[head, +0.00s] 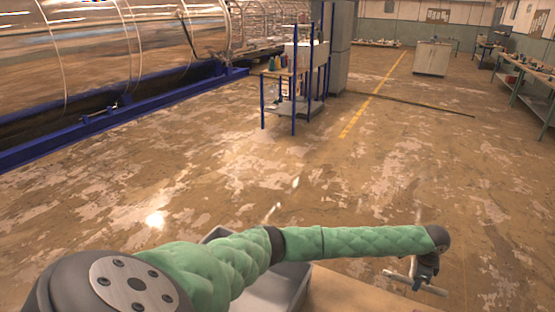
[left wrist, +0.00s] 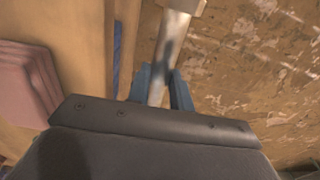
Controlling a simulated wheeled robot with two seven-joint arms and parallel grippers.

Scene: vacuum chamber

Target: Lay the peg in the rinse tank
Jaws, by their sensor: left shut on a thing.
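My left gripper (head: 418,282) is at the lower right in the head view, past the right end of my green-sleeved arm. It is shut on a pale grey, rod-like peg (head: 432,289). In the left wrist view the peg (left wrist: 172,45) runs up from between the two blue-grey fingers (left wrist: 162,92). A grey open container (head: 296,275), seemingly the rinse tank, stands at the bottom middle, partly hidden behind my arm. The peg is to the right of it and apart from it. My right gripper is not in view.
A tan tabletop (head: 350,292) lies right of the grey container. The left wrist view shows a pink stacked thing (left wrist: 25,85) at left. A blue-framed cart (head: 293,100) stands farther off, and a blue-based chamber (head: 120,112) at left. The floor between is mostly clear.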

